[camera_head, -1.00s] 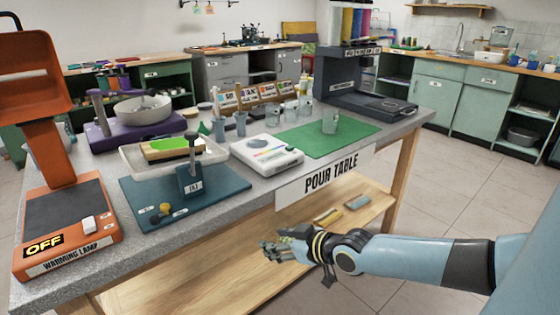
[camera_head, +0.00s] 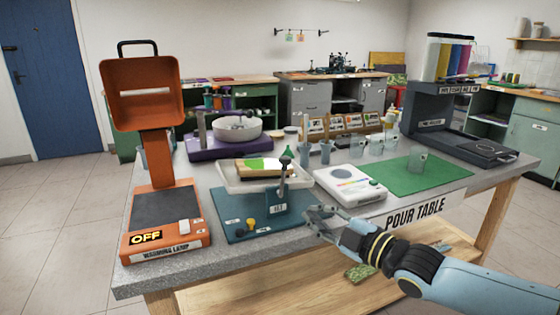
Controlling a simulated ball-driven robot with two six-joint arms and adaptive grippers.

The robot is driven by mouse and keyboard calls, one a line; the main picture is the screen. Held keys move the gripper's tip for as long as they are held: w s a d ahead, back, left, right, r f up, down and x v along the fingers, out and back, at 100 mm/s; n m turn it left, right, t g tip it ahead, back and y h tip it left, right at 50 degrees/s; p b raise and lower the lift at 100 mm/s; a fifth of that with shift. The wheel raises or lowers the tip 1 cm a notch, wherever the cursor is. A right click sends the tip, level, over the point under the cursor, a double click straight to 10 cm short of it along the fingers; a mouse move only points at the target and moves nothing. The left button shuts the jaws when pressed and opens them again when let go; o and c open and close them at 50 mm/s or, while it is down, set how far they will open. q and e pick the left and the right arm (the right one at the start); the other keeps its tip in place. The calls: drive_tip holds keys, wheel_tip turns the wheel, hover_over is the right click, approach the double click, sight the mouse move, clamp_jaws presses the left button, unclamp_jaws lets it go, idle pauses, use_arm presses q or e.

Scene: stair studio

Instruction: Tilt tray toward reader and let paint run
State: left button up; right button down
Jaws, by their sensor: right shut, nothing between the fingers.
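My right gripper (camera_head: 318,214) is at the table's front edge, right of the mat and apart from the tray. It is shut and empty. My left gripper is not in view.
An orange warming lamp (camera_head: 160,207) reading OFF stands left. A purple stand with a bowl (camera_head: 238,128) is behind the tray. A white device (camera_head: 350,184), a green mat (camera_head: 408,176) and several clear cups (camera_head: 376,146) stand right. Open floor lies left of the table.

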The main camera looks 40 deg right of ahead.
drive_tip(key=a+r+n+t+y+p, duration=0.1)
drive_tip(key=a+r+n+y, duration=0.3)
drive_tip(key=r, duration=0.5)
drive_tip(key=w+a+r+h+p, duration=0.1)
drive_tip(key=w+a+r+p, duration=0.15)
drive_tip(key=w, duration=0.85)
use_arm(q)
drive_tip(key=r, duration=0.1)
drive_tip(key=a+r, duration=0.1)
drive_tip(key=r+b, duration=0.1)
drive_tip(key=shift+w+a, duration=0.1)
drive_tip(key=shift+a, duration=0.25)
use_arm(e)
drive_tip(key=shift+n, duration=0.3)
drive_tip(key=d+f, duration=0.1)
drive_tip(key=d, duration=0.1)
drive_tip(key=s+d+f, duration=0.1)
drive_tip(key=d, duration=0.1)
drive_tip(key=shift+f, duration=0.15)
use_arm(q)
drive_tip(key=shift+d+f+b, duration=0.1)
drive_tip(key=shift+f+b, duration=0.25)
drive_tip(key=shift+b, duration=0.05)
use_arm(e)
drive_tip(key=shift+s+d+f, duration=0.1)
drive_tip(key=shift+s+d, duration=0.15)
drive_tip(key=shift+d, duration=0.65)
